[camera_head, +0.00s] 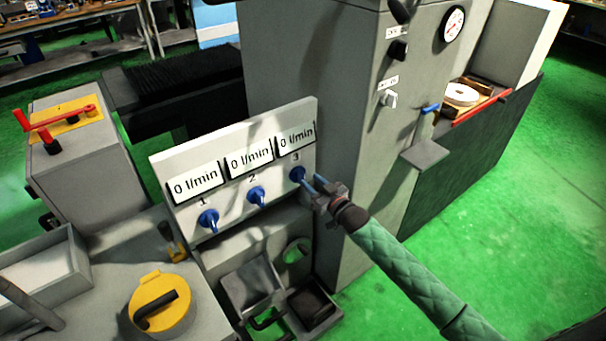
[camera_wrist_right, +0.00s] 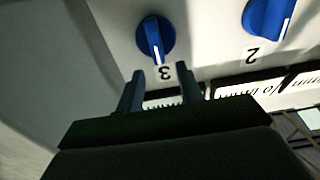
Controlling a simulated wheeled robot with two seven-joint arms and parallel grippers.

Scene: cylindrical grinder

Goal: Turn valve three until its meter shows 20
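Valve three is a blue round knob (camera_head: 297,174) with a white pointer mark, at the right end of the grey panel (camera_head: 240,190). Its meter (camera_head: 296,140) above it reads 0 l/min. My right gripper (camera_head: 313,183) is just in front of and right of valve three. In the right wrist view, valve three (camera_wrist_right: 155,39) lies just beyond the two fingertips (camera_wrist_right: 159,72), which are apart with nothing between them. The view is upside down, and the number 3 shows between the knob and the fingers. My left gripper is not in view.
Valve two (camera_head: 256,196) and valve one (camera_head: 208,220) sit left of valve three; their meters also read 0 l/min. A tall grey cabinet (camera_head: 345,110) stands right behind the panel.

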